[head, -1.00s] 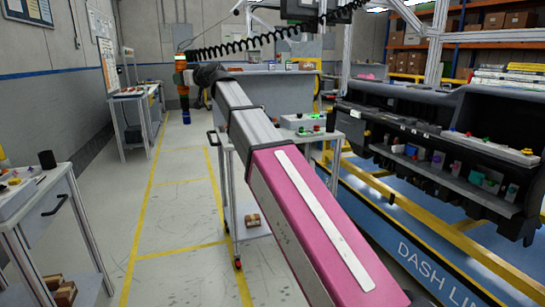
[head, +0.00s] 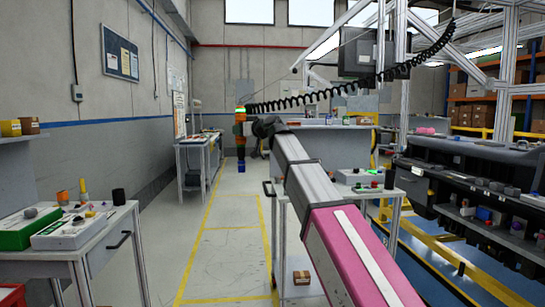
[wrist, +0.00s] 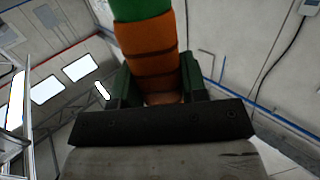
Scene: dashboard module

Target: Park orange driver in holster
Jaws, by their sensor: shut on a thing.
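The orange driver (head: 240,141) hangs upright at the far end of my arm in the head view, with a green top and a blue lower tip. A black coiled cable runs from its top to the upper right. My gripper (wrist: 155,88) is shut on its orange body in the wrist view, a dark finger on each side. In the head view my gripper is small, dark and partly merged with the driver. I cannot make out a holster for certain; a black upright cup (head: 118,196) stands on the left table.
The left table (head: 85,262) carries a green-and-white box (head: 70,232) and small parts. A white-topped cart (head: 345,190) stands beside my arm. The black dashboard module (head: 480,190) is at right. The yellow-lined floor aisle (head: 225,240) is clear.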

